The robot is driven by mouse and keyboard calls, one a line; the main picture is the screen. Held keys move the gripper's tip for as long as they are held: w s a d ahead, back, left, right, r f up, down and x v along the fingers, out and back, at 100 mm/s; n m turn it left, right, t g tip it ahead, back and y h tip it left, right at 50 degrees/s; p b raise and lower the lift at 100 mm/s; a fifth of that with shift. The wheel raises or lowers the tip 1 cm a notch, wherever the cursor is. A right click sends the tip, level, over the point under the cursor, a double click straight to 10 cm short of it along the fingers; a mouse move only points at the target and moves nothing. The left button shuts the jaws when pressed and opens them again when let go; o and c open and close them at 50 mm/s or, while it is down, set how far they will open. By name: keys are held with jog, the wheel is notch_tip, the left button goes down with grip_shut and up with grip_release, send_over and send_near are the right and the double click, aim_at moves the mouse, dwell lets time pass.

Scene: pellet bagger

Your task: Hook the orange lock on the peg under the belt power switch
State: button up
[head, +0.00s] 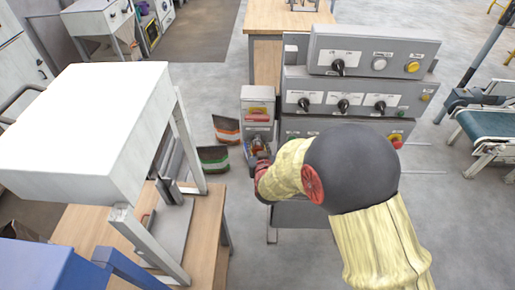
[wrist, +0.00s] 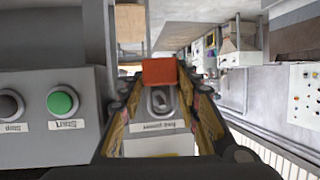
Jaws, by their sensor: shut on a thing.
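My gripper (wrist: 160,85) is shut on the orange lock (wrist: 158,71), whose orange body shows between the fingertips in the wrist view. Behind the lock is a grey plate with a dark oval part (wrist: 159,101) and a label that reads upside down. In the head view my gripper (head: 260,168) is just below a narrow grey switch box (head: 258,95) with yellow and red labels, left of the main control panel. The lock is mostly hidden there. I cannot make out the peg, or whether the lock touches it.
The grey control panel (head: 318,84) with knobs and buttons stands right of the switch box. A green button (wrist: 62,102) is left of my fingers in the wrist view. Two bags (head: 213,157) lie on the floor behind my gripper. A white-topped machine (head: 85,130) stands at left.

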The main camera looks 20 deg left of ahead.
jog(key=shift+w+f, duration=0.15)
jog(key=shift+w, duration=0.15)
grip_shut()
jog(key=o, duration=1.3)
grip_release()
jog(key=shift+w+a+f, duration=0.1)
jog(key=shift+w+a, duration=0.1)
jog(key=shift+o, duration=0.2)
jog(key=shift+s+d, duration=0.1)
jog(key=shift+s, duration=0.05)
jog(key=v, duration=1.1)
jog(key=shift+s+r, duration=0.25)
jog(key=shift+s, duration=0.05)
jog(key=shift+d, duration=0.15)
